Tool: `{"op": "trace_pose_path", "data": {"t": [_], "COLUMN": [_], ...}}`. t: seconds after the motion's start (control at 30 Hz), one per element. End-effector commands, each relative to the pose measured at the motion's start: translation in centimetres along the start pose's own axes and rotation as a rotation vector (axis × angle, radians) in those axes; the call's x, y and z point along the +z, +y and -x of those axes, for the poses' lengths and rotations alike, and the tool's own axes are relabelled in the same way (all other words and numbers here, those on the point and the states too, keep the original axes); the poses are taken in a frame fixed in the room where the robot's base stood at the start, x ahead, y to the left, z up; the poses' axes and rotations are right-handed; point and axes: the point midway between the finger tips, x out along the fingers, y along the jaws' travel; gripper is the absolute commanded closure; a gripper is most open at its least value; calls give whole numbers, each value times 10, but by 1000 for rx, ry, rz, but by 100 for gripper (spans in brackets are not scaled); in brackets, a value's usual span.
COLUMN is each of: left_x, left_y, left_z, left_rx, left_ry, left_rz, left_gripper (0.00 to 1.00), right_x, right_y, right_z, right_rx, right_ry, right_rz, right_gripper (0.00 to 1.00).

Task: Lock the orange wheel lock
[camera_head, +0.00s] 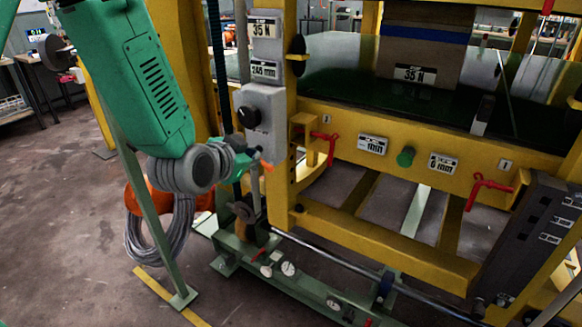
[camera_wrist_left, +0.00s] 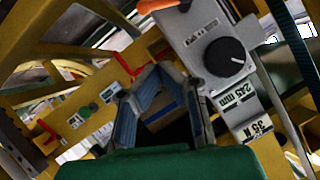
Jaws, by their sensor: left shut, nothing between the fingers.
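A small orange piece (camera_head: 267,166) shows just right of my left gripper (camera_head: 256,160), below the grey box with the black knob (camera_head: 249,117). A larger orange rounded part (camera_head: 150,197) lies partly behind the grey hose coil. I cannot tell which is the wheel lock. In the left wrist view an orange part (camera_wrist_left: 156,5) is cut by the top edge, above the knob box. My left gripper is shut and empty; its fingers (camera_wrist_left: 160,75) come together in the left wrist view. I cannot tell whether it touches anything. My right gripper is not in view.
A yellow frame (camera_head: 385,153) with red handles (camera_head: 486,187) and a green button (camera_head: 405,157) fills the right. A green base rail (camera_head: 295,272) with gauges runs along the floor. A dark labelled panel (camera_head: 528,240) stands at right.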

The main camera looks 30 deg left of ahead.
Motion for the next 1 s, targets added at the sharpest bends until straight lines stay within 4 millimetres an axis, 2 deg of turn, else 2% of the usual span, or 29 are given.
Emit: {"op": "trace_pose_path", "data": {"t": [0.1, 0.4, 0.57, 0.67, 1.0], "left_x": [-8, -13, -12, -10, -11], "left_y": [-5, -1, -1, -2, -4], "left_z": [1, 2, -7, -23, -95], "left_rx": [-15, -17, -17, -17, -17], "left_ry": [21, 22, 21, 21, 21], "left_rz": [-8, -14, -13, -10, -10], "left_gripper": [100, 100, 100, 100, 100], "right_x": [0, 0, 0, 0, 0], "right_y": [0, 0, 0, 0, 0], "right_z": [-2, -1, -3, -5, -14], "right_rx": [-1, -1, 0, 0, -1], "right_ry": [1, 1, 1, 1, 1], "right_rz": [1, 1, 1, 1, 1], "right_gripper": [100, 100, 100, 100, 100]}}
